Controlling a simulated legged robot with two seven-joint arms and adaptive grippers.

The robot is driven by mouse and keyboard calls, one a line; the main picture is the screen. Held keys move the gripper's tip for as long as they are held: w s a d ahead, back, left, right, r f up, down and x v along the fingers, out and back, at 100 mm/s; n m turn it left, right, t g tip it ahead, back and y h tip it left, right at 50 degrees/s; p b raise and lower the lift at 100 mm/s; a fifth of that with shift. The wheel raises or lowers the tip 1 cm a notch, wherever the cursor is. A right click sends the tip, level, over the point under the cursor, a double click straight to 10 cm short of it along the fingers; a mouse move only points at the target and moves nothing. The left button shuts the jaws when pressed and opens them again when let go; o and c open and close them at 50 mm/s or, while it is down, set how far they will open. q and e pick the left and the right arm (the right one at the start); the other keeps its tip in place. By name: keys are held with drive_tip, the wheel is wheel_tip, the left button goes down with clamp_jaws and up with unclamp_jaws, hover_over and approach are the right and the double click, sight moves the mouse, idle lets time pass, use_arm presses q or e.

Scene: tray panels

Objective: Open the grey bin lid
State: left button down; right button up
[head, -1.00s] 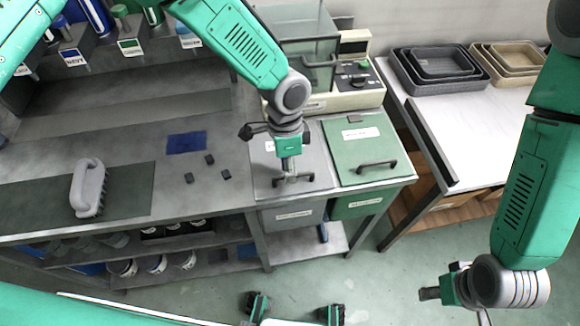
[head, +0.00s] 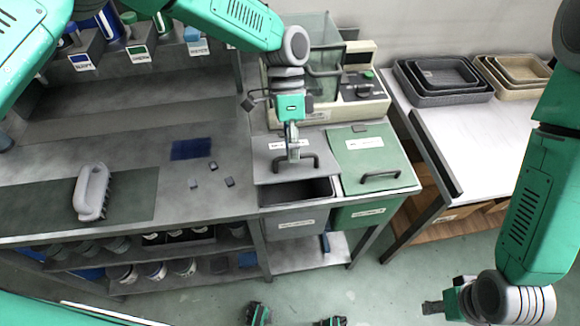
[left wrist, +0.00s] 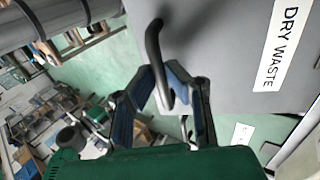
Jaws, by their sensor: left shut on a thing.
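The grey bin lid (head: 268,148) is tilted partly up at its front edge, and a dark gap shows above the grey bin (head: 292,222). Its label reads "DRY WASTE" in the left wrist view (left wrist: 251,92). The lid's dark handle (head: 307,159) sits between the fingers of my left gripper (head: 293,155). In the left wrist view my left gripper (left wrist: 172,88) is shut on that handle (left wrist: 154,45). My right gripper (head: 440,306) hangs low at the right, away from the bins; its fingers are too small to read.
A green-lidded bin (head: 375,155) with a closed lid stands right beside the grey one. A machine with a clear box (head: 325,70) stands behind. A grey brush (head: 92,190) lies on the bench at left. Nested trays (head: 440,75) sit on the white table.

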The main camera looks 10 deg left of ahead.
use_arm(q)
drive_tip(key=w+r, duration=0.2)
drive_tip(key=shift+w+r, duration=0.2)
drive_tip(key=shift+r, duration=0.1)
drive_tip(key=shift+w+a+r, duration=0.2)
drive_tip(key=shift+w+r, duration=0.35)
drive_tip(key=shift+w, duration=0.05)
drive_tip(key=c, duration=1.6)
unclamp_jaws()
drive_tip(key=shift+w+f, duration=0.1)
drive_tip(key=shift+f, duration=0.05)
drive_tip(key=shift+w+d+f, duration=0.1)
drive_tip(key=shift+w+d, duration=0.1)
drive_tip(key=shift+d, duration=0.05)
drive_tip(key=v, duration=1.2)
drive_tip(key=shift+d, duration=0.25)
